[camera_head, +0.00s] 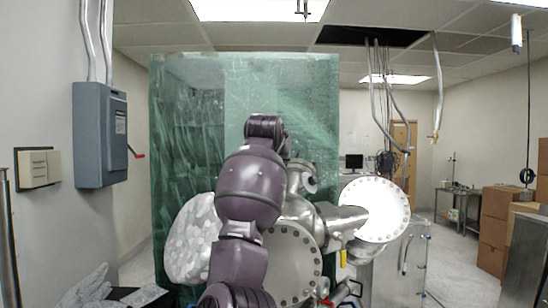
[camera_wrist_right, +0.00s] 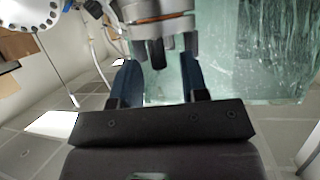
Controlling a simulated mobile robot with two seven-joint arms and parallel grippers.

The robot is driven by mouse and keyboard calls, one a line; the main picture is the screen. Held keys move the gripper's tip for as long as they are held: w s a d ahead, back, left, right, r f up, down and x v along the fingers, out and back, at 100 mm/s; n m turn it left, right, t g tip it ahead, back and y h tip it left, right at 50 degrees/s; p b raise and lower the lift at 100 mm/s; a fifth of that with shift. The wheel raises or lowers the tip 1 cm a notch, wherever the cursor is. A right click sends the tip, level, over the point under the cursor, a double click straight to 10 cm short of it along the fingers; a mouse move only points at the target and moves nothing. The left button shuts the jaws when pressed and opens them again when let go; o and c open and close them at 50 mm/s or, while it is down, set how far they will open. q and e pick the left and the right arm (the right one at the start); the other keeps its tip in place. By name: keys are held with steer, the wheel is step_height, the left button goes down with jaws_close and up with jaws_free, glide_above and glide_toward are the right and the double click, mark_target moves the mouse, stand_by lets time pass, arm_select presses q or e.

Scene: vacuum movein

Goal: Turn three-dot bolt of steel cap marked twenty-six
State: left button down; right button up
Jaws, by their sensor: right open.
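In the right wrist view, my right gripper (camera_wrist_right: 158,72) is open, with its two dark blue fingers apart. A round steel flange (camera_wrist_right: 160,8) with bolts under its rim is just beyond the fingertips. One dark bolt (camera_wrist_right: 157,55) shows between the fingers, apart from both as far as I can tell. No number or dots are readable. In the head view, my purple arm covers the middle of the steel chamber, and its gripper is hidden. A large bolted flange (camera_head: 293,270) and a bright flange (camera_head: 376,209) show beside it. My left gripper is not in view.
A green translucent curtain (camera_head: 320,100) stands behind the chamber. A foil-covered round part (camera_head: 190,245) is left of my arm. A grey electrical box (camera_head: 100,135) hangs on the left wall. Cardboard boxes (camera_head: 493,230) stand at the right, with open floor before them.

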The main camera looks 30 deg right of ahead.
steer(key=shift+c, duration=0.2)
jaws_close()
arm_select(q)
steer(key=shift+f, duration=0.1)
arm_select(e)
steer(key=shift+n+t+y, duration=0.3)
arm_select(q)
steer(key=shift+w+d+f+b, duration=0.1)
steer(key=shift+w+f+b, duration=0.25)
steer(key=shift+b, duration=0.6)
arm_select(e)
steer(key=shift+s+d+n+t+y, duration=0.15)
steer(key=shift+n+t+y, duration=0.3)
steer(key=shift+n+y, duration=1.1)
steer(key=shift+d+n+t+y, duration=0.25)
steer(key=shift+n+t+y, duration=0.15)
steer(key=shift+n+y, duration=1.15)
steer(key=shift+s+d+n+t+y, duration=0.15)
steer(key=shift+n+t+y, duration=0.3)
steer(key=shift+n+y, duration=1.1)
steer(key=shift+w+y, duration=0.1)
steer(key=shift+y, duration=0.35)
